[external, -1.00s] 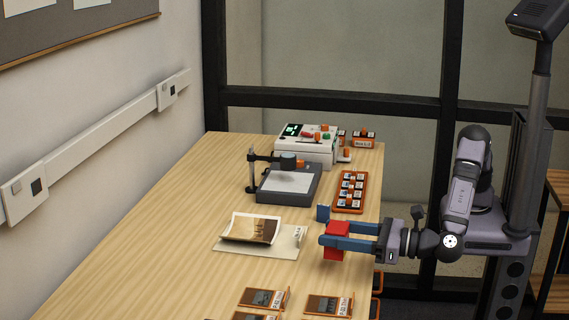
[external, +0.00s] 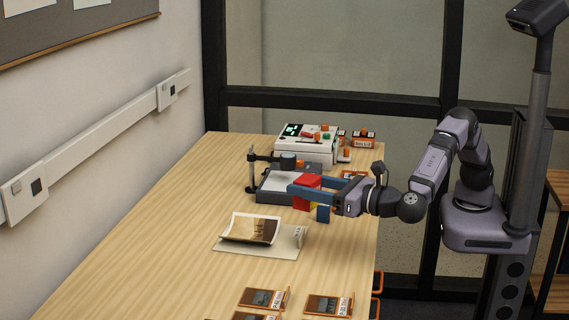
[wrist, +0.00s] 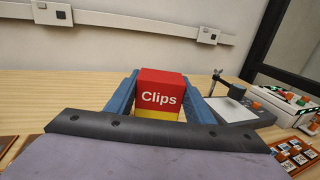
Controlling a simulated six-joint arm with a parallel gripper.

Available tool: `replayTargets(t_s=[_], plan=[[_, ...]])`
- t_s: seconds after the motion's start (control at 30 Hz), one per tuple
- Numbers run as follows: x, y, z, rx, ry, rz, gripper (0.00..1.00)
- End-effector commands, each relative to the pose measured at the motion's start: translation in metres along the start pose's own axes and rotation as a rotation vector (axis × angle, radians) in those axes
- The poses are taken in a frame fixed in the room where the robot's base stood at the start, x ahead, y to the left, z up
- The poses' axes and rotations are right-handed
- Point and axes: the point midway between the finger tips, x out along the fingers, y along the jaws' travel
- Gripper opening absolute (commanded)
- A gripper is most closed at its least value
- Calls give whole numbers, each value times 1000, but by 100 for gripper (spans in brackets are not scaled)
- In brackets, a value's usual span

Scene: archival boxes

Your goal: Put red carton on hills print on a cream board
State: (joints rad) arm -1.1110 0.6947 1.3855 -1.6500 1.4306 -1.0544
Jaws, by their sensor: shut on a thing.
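The red carton (external: 307,181) has a yellow lower band and reads "Clips" in the wrist view (wrist: 160,97). My gripper (external: 303,186) is shut on it, with one blue finger on each side, and holds it above the table. The hills print (external: 250,228) is a curled sheet with a pale border and brown hills. It lies on the cream board (external: 288,243), left of and nearer the camera than my gripper in the external view. Print and board are not visible in the wrist view.
A small blue block (external: 323,214) stands on the table below my gripper. A dark stand with a pale plate (external: 272,186) and a white control box (external: 305,150) stand behind. Orange-edged trays (external: 330,305) lie at the front. The table's left side is clear.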

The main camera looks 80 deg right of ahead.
Motion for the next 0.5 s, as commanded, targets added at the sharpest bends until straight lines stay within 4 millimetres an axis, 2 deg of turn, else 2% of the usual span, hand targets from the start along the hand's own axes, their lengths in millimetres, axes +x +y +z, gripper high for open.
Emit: replayTargets(t_s=[0.03,0.2,0.4,0.5], plan=[[19,-16,5,0,0,-40,25],[61,-54,17,1,-1,-114,25],[96,-80,26,-2,-1,-120,25],[108,-81,27,-2,0,-75,25]])
